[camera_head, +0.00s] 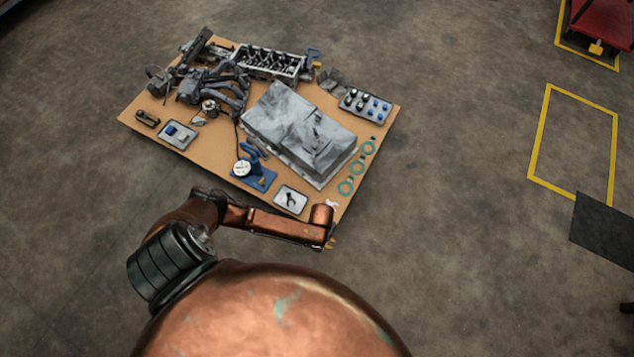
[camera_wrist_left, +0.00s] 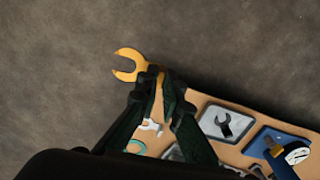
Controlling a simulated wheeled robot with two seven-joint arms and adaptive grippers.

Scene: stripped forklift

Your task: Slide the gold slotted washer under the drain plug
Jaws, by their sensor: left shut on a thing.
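My left gripper (camera_wrist_left: 163,90) is shut on the gold slotted washer (camera_wrist_left: 129,62). The washer is a C-shaped gold piece whose open slot points left in the left wrist view, out beyond the fingertips. It hangs over bare floor just off the board's edge. In the head view a bit of gold (camera_head: 331,243) shows at the end of my left arm, whose gripper is mostly hidden. I cannot pick out the drain plug for certain. A blue fixture (camera_head: 266,182) with a round white dial and a small gold part stands on the board. My right gripper is not in view.
The tan board (camera_head: 214,160) carries a large grey cover (camera_head: 290,130), a tray with a dark wrench-like shape (camera_head: 290,199), teal rings (camera_head: 346,188), a tray of knobs (camera_head: 365,106) and engine parts (camera_head: 268,61). The floor around the board is open.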

